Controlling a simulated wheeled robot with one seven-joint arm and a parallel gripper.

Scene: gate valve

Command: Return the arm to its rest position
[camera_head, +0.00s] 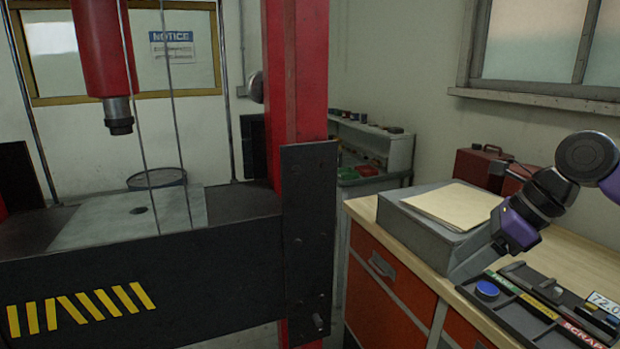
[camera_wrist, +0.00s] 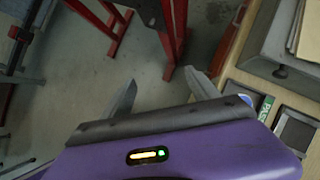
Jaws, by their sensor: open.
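My gripper (camera_wrist: 163,88) shows in the wrist view with its two grey fingers spread apart and nothing between them. Grey floor lies beyond the fingertips. In the head view, my purple and black arm (camera_head: 540,202) reaches in from the right edge, bent downward over the workbench (camera_head: 360,208). The gripper end is low, beside the grey box and near the tray; the fingers are hard to make out there. I see no gate valve in either view.
A grey box (camera_head: 420,226) with papers and a dark sorting tray (camera_head: 517,307) with a blue disc (camera_head: 487,290) sit close to my gripper. A red-framed press (camera_head: 297,80) stands left. A red toolbox (camera_head: 478,170) is at the back. Open floor (camera_wrist: 75,85) lies below.

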